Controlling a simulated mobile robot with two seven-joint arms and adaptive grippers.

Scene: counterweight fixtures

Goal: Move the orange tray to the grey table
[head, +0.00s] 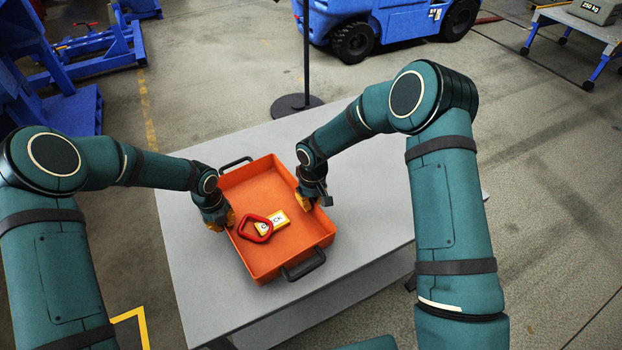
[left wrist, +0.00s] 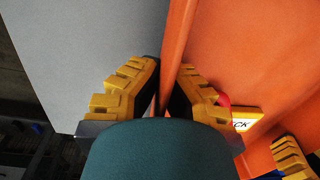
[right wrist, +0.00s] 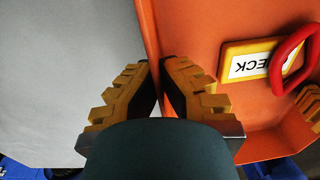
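The orange tray (head: 300,238) sits on a grey tabletop (head: 200,290), with a dark handle at its far and near ends. A red ring-shaped object (head: 256,228) and a yellow-edged "CHECK" card (head: 279,218) lie inside it. My left gripper (head: 228,220) is shut on the tray's left wall; its fingers straddle the wall in the left wrist view (left wrist: 168,85). My right gripper (head: 315,199) is shut on the right wall; its fingers straddle that wall in the right wrist view (right wrist: 157,80). The card's lettering is partly covered by the red ring.
A dark post on a round base (head: 297,105) stands behind the table. A blue vehicle (head: 375,25) is at the back, and blue frames (head: 90,50) at the back left. A grey-topped table with blue legs (head: 585,25) carries a 250 kg weight (head: 597,10) at the upper right. Open floor lies at right.

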